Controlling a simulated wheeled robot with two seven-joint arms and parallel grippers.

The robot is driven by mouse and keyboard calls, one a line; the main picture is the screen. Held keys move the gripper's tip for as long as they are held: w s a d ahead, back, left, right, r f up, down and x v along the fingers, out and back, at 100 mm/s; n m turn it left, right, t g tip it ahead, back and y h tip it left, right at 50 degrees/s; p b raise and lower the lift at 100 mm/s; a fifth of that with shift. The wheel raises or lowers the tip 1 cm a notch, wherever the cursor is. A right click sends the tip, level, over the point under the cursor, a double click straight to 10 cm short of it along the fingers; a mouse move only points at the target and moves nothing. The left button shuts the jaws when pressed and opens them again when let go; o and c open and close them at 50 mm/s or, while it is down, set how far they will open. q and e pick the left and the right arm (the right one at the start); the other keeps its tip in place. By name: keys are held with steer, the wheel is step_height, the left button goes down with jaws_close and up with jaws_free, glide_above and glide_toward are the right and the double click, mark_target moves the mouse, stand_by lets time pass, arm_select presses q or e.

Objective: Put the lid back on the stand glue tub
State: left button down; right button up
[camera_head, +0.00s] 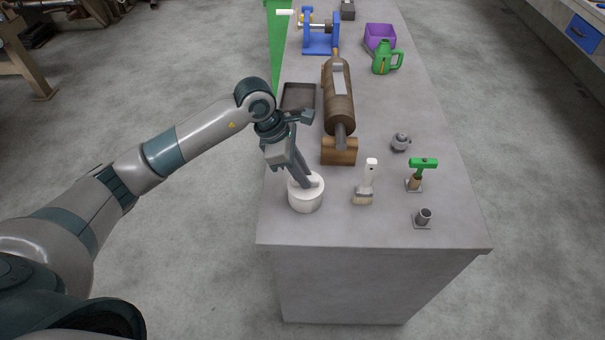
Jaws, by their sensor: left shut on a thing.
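The white round glue tub (305,199) stands upright near the front left corner of the grey bench. My left gripper (311,183) points down onto the top of the tub. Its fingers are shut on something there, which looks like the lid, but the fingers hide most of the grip. From this view I cannot tell the lid's edge from the tub's rim, nor whether the lid sits fully flat. My right gripper is not in view.
A brush (364,190) stands right of the tub. A brown roller (339,100) on a wooden block (339,152) and a dark tray (298,96) lie behind. The bench front is clear.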

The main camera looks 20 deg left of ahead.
arm_select(q)
steer(key=shift+f+b, duration=0.15)
steer(key=shift+b, duration=0.3)
stand_by(0.7)
stand_by(0.8)
steer(key=shift+b, duration=0.45)
stand_by(0.4)
steer(key=c, duration=1.1)
jaws_free()
